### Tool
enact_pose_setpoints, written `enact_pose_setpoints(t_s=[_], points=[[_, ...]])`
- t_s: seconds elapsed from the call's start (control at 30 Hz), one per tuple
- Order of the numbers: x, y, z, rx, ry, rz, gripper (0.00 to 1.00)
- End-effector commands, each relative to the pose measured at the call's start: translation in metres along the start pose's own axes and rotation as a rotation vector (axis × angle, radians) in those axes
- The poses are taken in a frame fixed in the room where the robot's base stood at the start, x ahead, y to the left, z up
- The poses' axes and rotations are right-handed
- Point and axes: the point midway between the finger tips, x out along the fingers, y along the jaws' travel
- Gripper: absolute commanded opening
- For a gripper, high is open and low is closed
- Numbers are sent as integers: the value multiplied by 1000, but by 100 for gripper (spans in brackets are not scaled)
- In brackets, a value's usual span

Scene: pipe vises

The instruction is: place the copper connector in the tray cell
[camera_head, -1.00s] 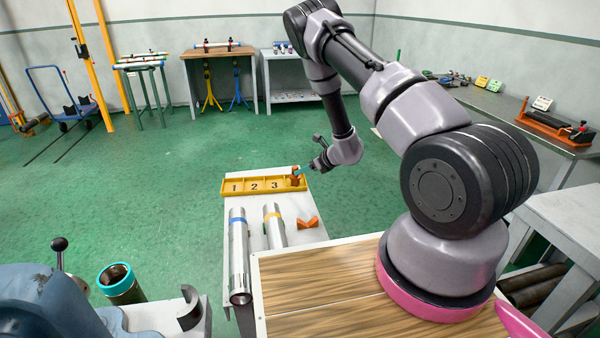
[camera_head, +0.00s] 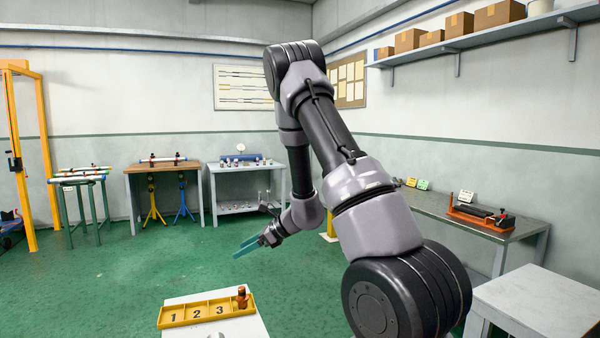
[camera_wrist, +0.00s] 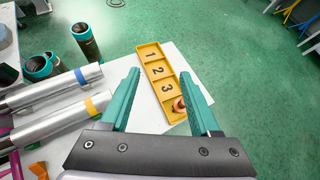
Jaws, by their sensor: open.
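The yellow tray (camera_head: 207,311) has a row of cells, with the numbers 1, 2 and 3 showing. The copper connector (camera_head: 242,297) stands upright in the cell at the right end, past number 3. My gripper (camera_head: 248,246) is open and empty, raised above the tray and apart from the connector. Its teal fingers (camera_wrist: 160,72) are spread in the wrist view.
The white table (camera_wrist: 120,108) holds the tray. Two silver pipes, one with a yellow band (camera_wrist: 91,106) and one with a blue band (camera_wrist: 80,76), lie beside it. An orange piece (camera_wrist: 38,169) is near them. Dark teal-rimmed cylinders (camera_wrist: 87,42) stand beyond. Green floor behind is open.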

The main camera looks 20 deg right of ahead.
Motion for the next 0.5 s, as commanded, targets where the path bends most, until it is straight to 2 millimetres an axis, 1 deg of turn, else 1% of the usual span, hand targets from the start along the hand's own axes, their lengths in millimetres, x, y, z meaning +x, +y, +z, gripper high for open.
enact_pose_setpoints(t_s=[0.03,0.1,0.17,0.2,0.27,0.3,0.37,0.4,0.47,0.5], points=[[-17,11,30,-77,-21,36,63],[-38,30,60,-185,-31,92,63],[-58,46,82,-284,-34,133,63],[-71,57,94,-353,-33,159,63],[-93,74,112,-461,-27,192,63],[-107,84,120,-535,-18,211,63],[-128,100,132,-649,-2,237,63],[-142,110,137,-727,14,251,63],[-164,125,144,-845,43,267,63],[-178,134,146,-924,67,275,63]])
